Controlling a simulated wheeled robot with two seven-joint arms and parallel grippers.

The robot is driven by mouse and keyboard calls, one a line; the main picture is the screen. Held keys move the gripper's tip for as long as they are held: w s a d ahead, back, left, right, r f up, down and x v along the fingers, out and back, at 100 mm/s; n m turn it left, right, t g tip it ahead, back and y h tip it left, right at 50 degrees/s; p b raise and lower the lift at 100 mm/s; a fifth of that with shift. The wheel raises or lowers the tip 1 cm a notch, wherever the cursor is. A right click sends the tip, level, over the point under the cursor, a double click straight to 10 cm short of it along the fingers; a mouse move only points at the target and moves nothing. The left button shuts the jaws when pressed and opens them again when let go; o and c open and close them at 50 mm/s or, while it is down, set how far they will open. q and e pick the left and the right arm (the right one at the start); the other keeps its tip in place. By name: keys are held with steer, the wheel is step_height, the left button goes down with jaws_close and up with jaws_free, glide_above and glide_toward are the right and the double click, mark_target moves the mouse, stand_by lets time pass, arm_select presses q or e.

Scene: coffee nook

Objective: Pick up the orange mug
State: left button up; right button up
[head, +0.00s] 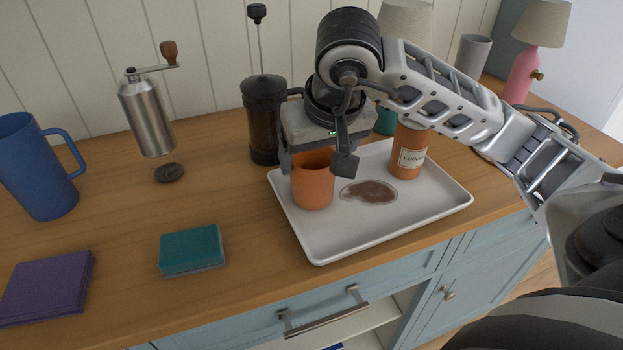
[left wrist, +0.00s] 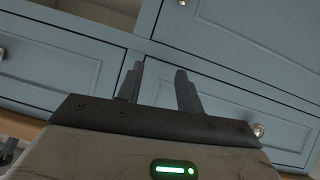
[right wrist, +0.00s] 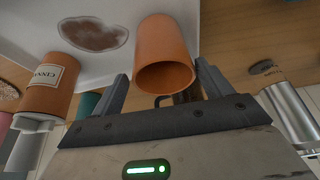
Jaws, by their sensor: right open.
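The orange mug (head: 313,184) stands upright on the left part of the white tray (head: 330,249). My right gripper (head: 318,170) is at the mug from above and behind. In the right wrist view the mug (right wrist: 164,55) shows its open rim between the two spread fingers of my right gripper (right wrist: 160,88). The fingers are open, one on each side of the mug; I cannot tell whether they touch it. My left gripper (left wrist: 158,88) shows only in the left wrist view, its fingers apart with nothing between them, in front of blue cabinet fronts.
The tray also holds an orange cinnamon jar (head: 409,151) and a brown spill (head: 369,192). A French press (head: 264,118) stands just behind the tray. A grinder (head: 147,115), teal sponge (head: 192,250), blue pitcher (head: 36,168) and purple cloth (head: 47,287) are left.

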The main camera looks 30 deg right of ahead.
mark_target(310, 170)
steer(key=shift+w+x, duration=0.2)
steer(key=shift+x, duration=2.55)
steer(key=shift+a+r, duration=0.1)
steer(key=shift+a, duration=0.05)
steer(key=c, duration=0.9)
